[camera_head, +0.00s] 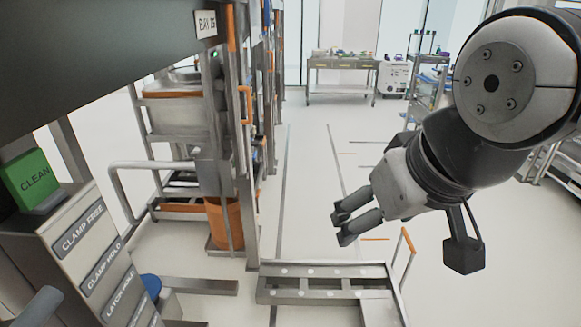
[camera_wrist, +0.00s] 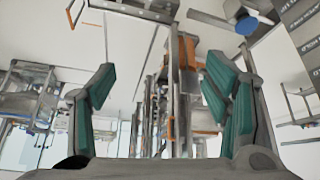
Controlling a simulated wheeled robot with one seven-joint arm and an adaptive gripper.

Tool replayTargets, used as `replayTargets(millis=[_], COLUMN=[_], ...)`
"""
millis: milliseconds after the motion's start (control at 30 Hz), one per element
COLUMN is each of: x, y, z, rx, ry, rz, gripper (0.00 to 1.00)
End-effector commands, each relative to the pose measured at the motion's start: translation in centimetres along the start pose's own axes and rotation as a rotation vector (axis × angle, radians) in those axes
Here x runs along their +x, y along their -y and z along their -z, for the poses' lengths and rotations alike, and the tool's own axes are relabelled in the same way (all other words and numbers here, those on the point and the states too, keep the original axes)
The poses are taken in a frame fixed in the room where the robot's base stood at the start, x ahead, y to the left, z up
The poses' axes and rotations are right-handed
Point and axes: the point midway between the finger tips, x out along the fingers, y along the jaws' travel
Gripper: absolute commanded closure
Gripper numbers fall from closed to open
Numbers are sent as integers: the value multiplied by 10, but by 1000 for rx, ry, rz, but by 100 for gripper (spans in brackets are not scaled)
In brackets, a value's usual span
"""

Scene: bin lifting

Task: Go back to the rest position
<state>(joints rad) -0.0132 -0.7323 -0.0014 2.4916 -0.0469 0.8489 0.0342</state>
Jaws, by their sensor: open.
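My gripper (camera_head: 343,225) hangs in the air at the right of the head view, above the aisle floor. It points down and left and holds nothing. In the wrist view my gripper (camera_wrist: 157,95) shows its two green-padded fingers wide apart, with only distant racks and posts between them. No object touches the fingers.
A low metal frame (camera_head: 330,271) with an orange-topped handle stands on the floor below my gripper. A tall post with a bin rack (camera_head: 180,115) is at the left. The middle aisle floor is clear.

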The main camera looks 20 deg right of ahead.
Motion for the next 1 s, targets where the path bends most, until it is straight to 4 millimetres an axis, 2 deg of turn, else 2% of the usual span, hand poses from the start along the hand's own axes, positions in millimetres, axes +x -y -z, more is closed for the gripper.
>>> replayTargets(millis=[100, 433, 700, 1000], x=[-2, -1, 43, 43], y=[5, 6, 7, 7], z=[-15, -15, -2, -2], rx=[7, 6, 6, 6], ry=[40, 44, 44, 44], rz=[26, 29, 29, 29], gripper=[30, 30, 30, 30])
